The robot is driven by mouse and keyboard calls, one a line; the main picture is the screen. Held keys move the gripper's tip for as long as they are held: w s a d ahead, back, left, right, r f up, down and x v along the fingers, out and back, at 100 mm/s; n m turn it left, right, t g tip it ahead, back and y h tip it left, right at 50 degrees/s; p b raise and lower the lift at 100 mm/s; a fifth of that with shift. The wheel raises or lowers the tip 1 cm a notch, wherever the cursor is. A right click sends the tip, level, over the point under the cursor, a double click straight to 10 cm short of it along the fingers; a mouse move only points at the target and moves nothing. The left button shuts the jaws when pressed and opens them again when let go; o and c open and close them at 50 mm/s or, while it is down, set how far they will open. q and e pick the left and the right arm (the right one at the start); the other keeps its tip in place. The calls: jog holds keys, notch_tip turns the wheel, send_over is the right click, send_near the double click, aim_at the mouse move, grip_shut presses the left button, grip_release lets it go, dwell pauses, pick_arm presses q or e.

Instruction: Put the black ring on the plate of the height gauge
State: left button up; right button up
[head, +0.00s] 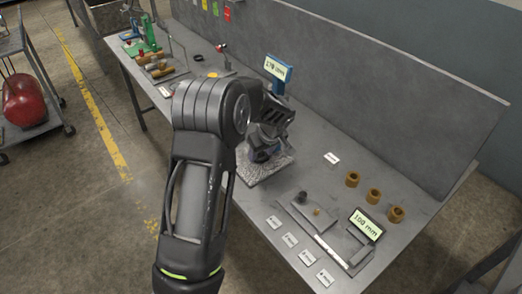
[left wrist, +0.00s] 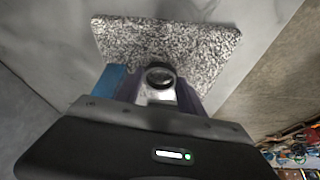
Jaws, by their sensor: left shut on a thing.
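The height gauge has a speckled grey plate (head: 270,172) and a blue post with a display (head: 277,68) reading about 170 mm. My left gripper (head: 262,153) is low over this plate, in front of the post. In the left wrist view the gripper (left wrist: 160,90) is shut on a black ring (left wrist: 160,70), which shows between its fingers. The speckled plate (left wrist: 160,40) lies beneath and beyond the ring. I cannot tell whether the ring touches the plate. In the head view the arm and gripper hide the ring. My right gripper is not in view.
At the right are several brown rings (head: 374,196), a 100 mm display (head: 366,225), a small dark piece (head: 302,197) and white labels (head: 290,240). A grey panel (head: 360,80) runs along the bench's back. More parts lie at the far left end (head: 160,68).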

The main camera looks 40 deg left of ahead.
pick_arm(q)
jog(key=shift+f, duration=0.15)
jog(key=shift+f, duration=0.15)
jog(key=o, duration=1)
jog(key=shift+r, duration=0.3)
jog(key=b+v, duration=0.1)
jog(key=v, duration=1.1)
jog(key=shift+b, duration=0.35)
